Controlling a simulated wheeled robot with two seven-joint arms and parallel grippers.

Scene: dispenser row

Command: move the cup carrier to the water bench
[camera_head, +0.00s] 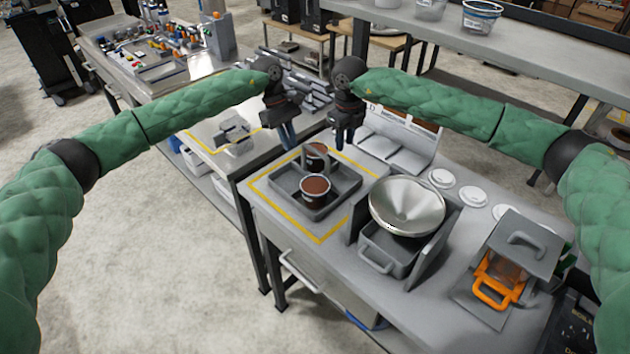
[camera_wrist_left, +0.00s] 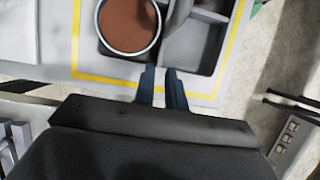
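The cup carrier (camera_head: 284,192) is a dark grey tray with compartments on the bench, inside a yellow outline. It holds two cups with brown contents, a front cup (camera_head: 315,189) and a rear cup (camera_head: 317,155). My left gripper (camera_head: 287,141) hangs fingers down near the carrier's far left side, empty, with a narrow gap between its fingers. In the left wrist view, its fingertips (camera_wrist_left: 162,72) appear over the carrier's edge (camera_wrist_left: 206,62); contact cannot be told. My right gripper (camera_head: 345,139) hangs near the far right side, empty, fingers slightly apart.
A metal funnel bowl (camera_head: 406,204) stands right of the carrier, and an orange-handled device (camera_head: 497,282) further right. A shelf (camera_head: 480,42) is behind.

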